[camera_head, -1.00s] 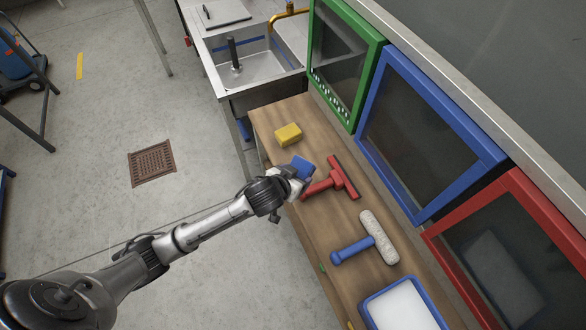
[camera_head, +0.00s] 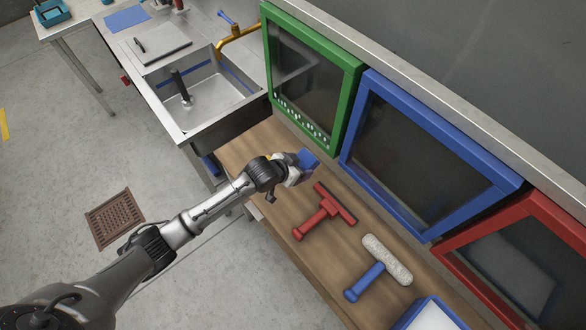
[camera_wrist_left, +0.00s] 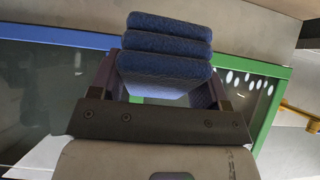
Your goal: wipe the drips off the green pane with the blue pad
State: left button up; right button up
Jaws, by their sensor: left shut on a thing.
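The green-framed pane (camera_head: 308,82) stands at the back of the bench, with white drips (camera_head: 300,118) along its lower edge. Drips (camera_wrist_left: 240,78) and part of the green frame (camera_wrist_left: 268,118) also show at the right in the left wrist view. My left gripper (camera_head: 296,167) is shut on the blue pad (camera_head: 309,158), just below and in front of the green pane, apart from it in the head view. In the left wrist view the ribbed blue pad (camera_wrist_left: 166,48) sits between the fingers (camera_wrist_left: 163,92). My right gripper is not in view.
A red squeegee (camera_head: 324,210) and a blue-handled roller (camera_head: 380,267) lie on the wooden bench (camera_head: 290,262). A blue-framed pane (camera_head: 425,150) and a red-framed pane (camera_head: 520,262) stand to the right. A sink (camera_head: 205,95) is at the left.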

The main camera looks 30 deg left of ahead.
aim_at(312, 155)
pick_arm(q)
jog(key=shift+w+f+b, duration=0.1)
jog(key=shift+w+b, duration=0.55)
jog(key=shift+w, duration=0.15)
jog(key=shift+w+d+b, duration=0.3)
jog(key=shift+w+b, duration=0.2)
jog(key=shift+w+d+b, duration=0.25)
jog(key=shift+w+b, duration=0.2)
jog(key=shift+w, duration=0.05)
jog(key=shift+w+d+b, duration=0.15)
jog(key=shift+w+b, duration=0.25)
jog(key=shift+w, duration=0.1)
jog(key=shift+w+d, duration=0.1)
jog(key=shift+w, duration=0.1)
jog(key=shift+w, duration=0.25)
jog(key=shift+d, duration=0.1)
